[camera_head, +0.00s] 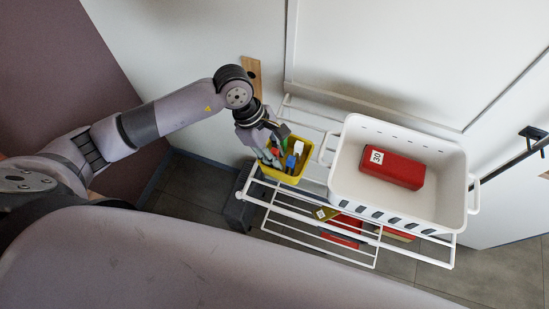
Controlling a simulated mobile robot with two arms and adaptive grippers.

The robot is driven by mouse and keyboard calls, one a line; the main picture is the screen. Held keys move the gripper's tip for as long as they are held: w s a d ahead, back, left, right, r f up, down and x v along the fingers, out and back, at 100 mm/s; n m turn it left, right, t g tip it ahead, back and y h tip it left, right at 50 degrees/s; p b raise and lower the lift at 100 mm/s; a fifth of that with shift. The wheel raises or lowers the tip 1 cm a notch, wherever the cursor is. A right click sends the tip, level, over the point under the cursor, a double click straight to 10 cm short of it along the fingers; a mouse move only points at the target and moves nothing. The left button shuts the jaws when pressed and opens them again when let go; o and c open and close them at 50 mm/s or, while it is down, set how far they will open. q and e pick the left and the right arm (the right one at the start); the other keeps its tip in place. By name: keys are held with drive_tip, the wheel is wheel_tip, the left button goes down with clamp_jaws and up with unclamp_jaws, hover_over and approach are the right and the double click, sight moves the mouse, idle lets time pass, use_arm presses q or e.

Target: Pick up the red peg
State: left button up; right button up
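A small yellow bin (288,179) stands on the left part of the white wire rack. Several upright pegs show in it: a white peg (298,148), a blue peg (290,162) and a green peg (284,144). A small bit of red (276,152) shows beside the green one, close to my gripper; most of that peg is hidden. My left gripper (270,146) points down at the left side of the bin, over or among the pegs. Its fingertips are too small and covered to tell whether they are open or hold anything. My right gripper is out of view.
A white basket (345,165) right of the bin holds a red box (393,167) marked 30. More boxes lie on the rack's lower shelf (340,232). A white cabinet wall (390,50) stands behind the rack. Tiled floor (500,275) is free at the lower right.

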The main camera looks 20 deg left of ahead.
use_arm(q)
drive_tip(key=shift+c, duration=0.6)
clamp_jaws()
